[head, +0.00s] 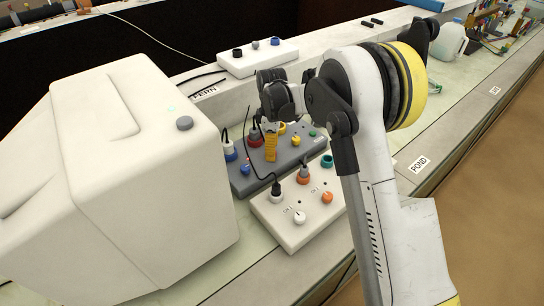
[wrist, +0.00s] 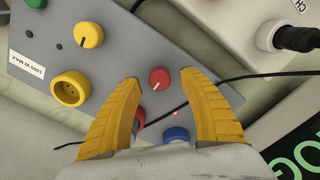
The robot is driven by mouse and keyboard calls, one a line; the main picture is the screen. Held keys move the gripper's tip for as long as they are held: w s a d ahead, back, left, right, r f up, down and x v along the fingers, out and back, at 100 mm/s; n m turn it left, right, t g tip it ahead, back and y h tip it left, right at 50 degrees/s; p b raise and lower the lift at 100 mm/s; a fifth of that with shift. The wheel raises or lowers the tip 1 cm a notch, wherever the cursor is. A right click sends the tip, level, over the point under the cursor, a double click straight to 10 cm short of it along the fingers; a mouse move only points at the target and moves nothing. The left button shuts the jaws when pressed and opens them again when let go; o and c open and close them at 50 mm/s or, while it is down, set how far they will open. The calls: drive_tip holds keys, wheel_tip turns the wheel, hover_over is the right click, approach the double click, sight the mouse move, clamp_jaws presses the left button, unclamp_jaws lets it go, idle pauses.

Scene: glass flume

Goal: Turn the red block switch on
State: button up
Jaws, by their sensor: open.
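A red knob (wrist: 159,78) with a pale pointer line sits on the grey control block (wrist: 190,45). In the wrist view it lies between the tips of my open, empty gripper (wrist: 160,80), with a gap on each side. I cannot tell how far above the panel the fingertips are. In the head view my gripper's yellow fingers (head: 271,147) are over the middle of the grey block (head: 318,148), and the red knob is hidden behind them. A red socket (head: 255,137) with a dark plug is just left of the fingers.
A yellow knob (wrist: 88,35), yellow socket (wrist: 70,88) and blue knob (wrist: 175,134) share the grey block. A black cable (wrist: 245,78) passes close to the fingers. A white block (head: 318,228) stands in front, a big white housing (head: 110,190) at left.

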drive_tip(key=shift+f, duration=0.85)
clamp_jaws()
